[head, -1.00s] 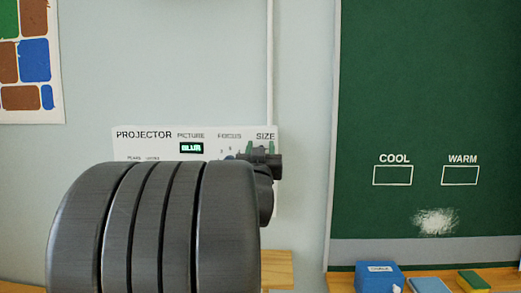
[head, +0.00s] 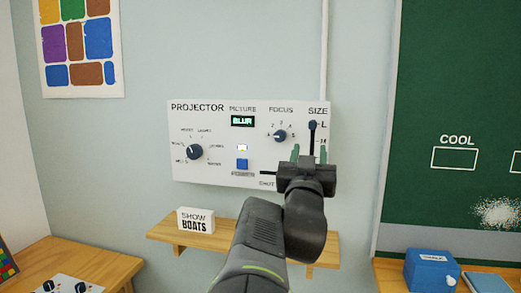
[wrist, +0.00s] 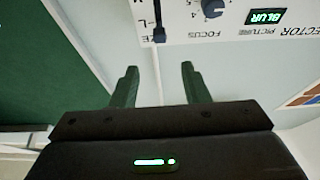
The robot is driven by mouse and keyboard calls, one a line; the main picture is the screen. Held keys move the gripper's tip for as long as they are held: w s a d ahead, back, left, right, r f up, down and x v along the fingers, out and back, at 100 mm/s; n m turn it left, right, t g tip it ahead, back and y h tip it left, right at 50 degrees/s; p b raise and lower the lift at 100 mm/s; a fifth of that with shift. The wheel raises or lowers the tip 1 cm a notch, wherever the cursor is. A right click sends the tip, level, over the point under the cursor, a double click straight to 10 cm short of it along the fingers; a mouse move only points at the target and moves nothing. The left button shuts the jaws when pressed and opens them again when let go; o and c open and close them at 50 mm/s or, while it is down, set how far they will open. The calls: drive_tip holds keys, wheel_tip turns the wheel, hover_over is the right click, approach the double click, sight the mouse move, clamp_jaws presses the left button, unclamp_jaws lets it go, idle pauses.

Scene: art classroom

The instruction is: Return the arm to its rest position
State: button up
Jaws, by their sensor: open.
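My gripper (head: 309,156) is open and empty in front of the lower right of the white projector panel (head: 215,117). Its two green fingers point toward the wall, and it hides part of the panel's lower right. In the wrist view my gripper (wrist: 160,75) shows its fingers apart with nothing between them; the panel (wrist: 190,20) appears upside down at the top. My arm reaches up from the bottom of the head view and is bent.
A wooden shelf (head: 160,235) below the panel holds a "SHOW BOATS" card (head: 196,220). A green chalkboard (head: 450,100) is at right, with a blue chalk box (head: 431,269) below it. A wooden table (head: 90,262) stands at lower left.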

sight(312, 125)
idle(0.4)
drive_tip(key=p+x, duration=0.3)
drive_tip(key=x, duration=1)
drive_tip(key=shift+w+d+p, duration=0.1)
drive_tip(key=shift+w+p, duration=0.2)
drive_tip(key=shift+w, duration=0.1)
drive_tip(key=shift+s, duration=0.1)
